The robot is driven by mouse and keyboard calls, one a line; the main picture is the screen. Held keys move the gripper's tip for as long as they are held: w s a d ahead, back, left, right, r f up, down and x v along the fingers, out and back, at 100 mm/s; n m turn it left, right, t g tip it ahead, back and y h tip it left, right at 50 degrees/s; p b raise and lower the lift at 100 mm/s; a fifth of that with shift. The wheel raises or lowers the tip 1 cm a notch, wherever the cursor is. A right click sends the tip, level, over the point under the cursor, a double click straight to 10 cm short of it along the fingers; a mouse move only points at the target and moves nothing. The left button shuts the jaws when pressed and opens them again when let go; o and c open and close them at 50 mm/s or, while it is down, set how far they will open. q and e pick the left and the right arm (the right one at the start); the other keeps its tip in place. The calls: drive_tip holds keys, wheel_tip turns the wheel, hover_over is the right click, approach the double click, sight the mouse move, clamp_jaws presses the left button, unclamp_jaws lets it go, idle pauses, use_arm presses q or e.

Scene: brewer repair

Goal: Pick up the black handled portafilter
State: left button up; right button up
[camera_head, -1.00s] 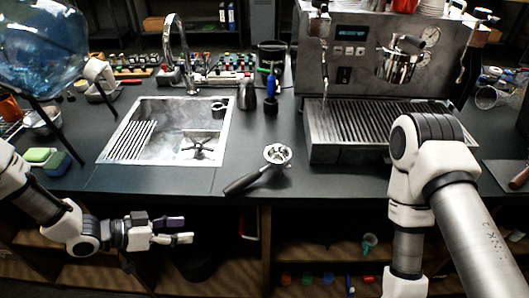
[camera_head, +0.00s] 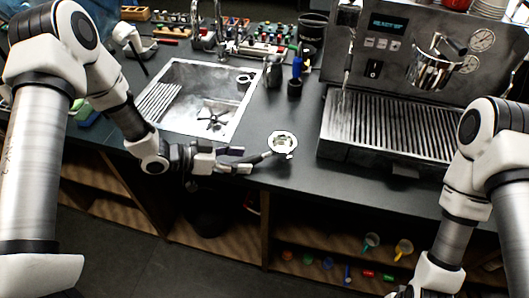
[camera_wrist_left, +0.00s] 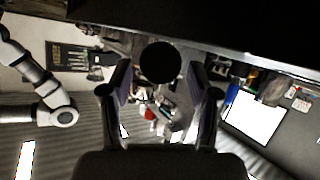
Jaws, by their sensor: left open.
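The portafilter lies at the front edge of the counter in the head view, with its round metal basket (camera_head: 283,143) to the right and its black handle (camera_head: 262,157) pointing left toward my left gripper (camera_head: 242,161). The left gripper is open, its fingers on either side of the handle's end. In the left wrist view, a black round end (camera_wrist_left: 160,62), which looks like the handle seen end-on, sits between the open fingers, with gaps on both sides. Whether a finger touches it cannot be told. My right arm shows at the right, but its gripper is out of view.
A steel sink (camera_head: 218,135) lies behind the left gripper. The espresso machine's drip tray (camera_head: 400,125) stands right of the portafilter. A metal pitcher (camera_head: 273,72) and a blue-handled tool (camera_head: 296,75) stand behind. Open shelves are below the counter.

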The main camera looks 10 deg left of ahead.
sight(244, 159)
use_arm(q)
drive_tip(key=x, duration=0.3)
drive_tip(key=shift+d+r, duration=0.1)
drive_tip(key=shift+s+a, duration=0.15)
drive_tip(key=shift+a, duration=0.1)
drive_tip(key=shift+s+a, duration=0.1)
drive_tip(key=shift+a, duration=0.05)
drive_tip(key=c, duration=1)
clamp_jaws()
drive_tip(key=shift+d, duration=0.2)
use_arm(e)
drive_tip(key=shift+d+r, duration=0.2)
drive_tip(key=shift+r, duration=0.05)
